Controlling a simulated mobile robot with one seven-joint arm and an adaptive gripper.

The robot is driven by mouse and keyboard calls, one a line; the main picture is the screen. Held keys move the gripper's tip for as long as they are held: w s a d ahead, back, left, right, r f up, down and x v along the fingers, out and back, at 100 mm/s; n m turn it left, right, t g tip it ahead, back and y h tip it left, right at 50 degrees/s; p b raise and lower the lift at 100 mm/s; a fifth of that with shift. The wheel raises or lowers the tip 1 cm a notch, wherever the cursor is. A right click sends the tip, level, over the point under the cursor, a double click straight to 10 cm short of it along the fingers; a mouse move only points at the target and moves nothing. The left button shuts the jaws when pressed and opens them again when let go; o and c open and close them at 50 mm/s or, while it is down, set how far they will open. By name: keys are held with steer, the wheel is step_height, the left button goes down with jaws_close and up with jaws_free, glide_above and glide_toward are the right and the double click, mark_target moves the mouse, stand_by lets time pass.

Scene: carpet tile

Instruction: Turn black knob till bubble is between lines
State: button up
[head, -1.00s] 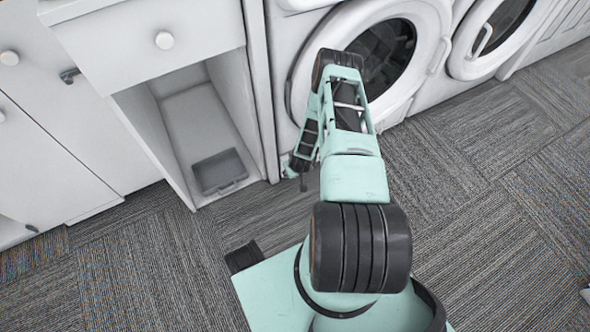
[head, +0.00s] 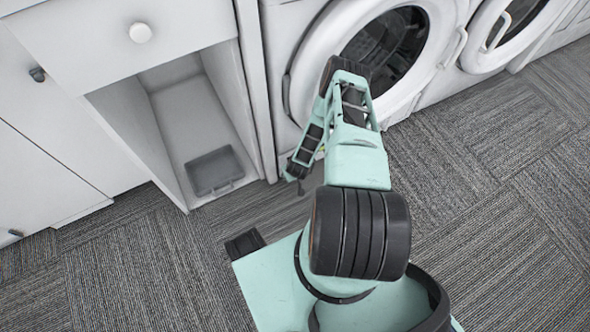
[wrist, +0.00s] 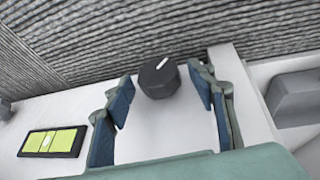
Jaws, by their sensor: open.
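The black knob (wrist: 158,78) shows in the wrist view, with a white pointer mark on its top. It stands on a white surface. My gripper (wrist: 160,84) is open, with one blue-grey finger on each side of the knob; I see gaps between the fingers and the knob. A yellow-green bubble level (wrist: 68,140) in a black frame lies on the white surface at the left. A paler spot and thin lines show in its vial, but they are too small to tell exactly how they line up. In the head view my gripper (head: 293,172) is low by the washer; the knob and level cannot be made out there.
A white front-loading washer (head: 290,95) stands behind my arm, with a second machine (head: 478,60) to its right. An open white cabinet holds a grey tray (head: 214,171). Carpet (head: 500,230) is clear at right.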

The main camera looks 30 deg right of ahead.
steer(key=c, duration=1.2)
steer(key=shift+o, duration=0.2)
steer(key=shift+d+y, duration=0.15)
steer(key=shift+y, duration=0.15)
steer(key=y, duration=0.1)
steer(key=m+y, duration=0.1)
steer(key=y, duration=0.1)
steer(key=shift+d, duration=0.3)
steer(key=shift+d+f+m+y, duration=0.15)
steer(key=shift+m+y, duration=0.25)
steer(key=shift+y, duration=2)
steer(key=o, duration=1.2)
steer(key=shift+c, duration=0.2)
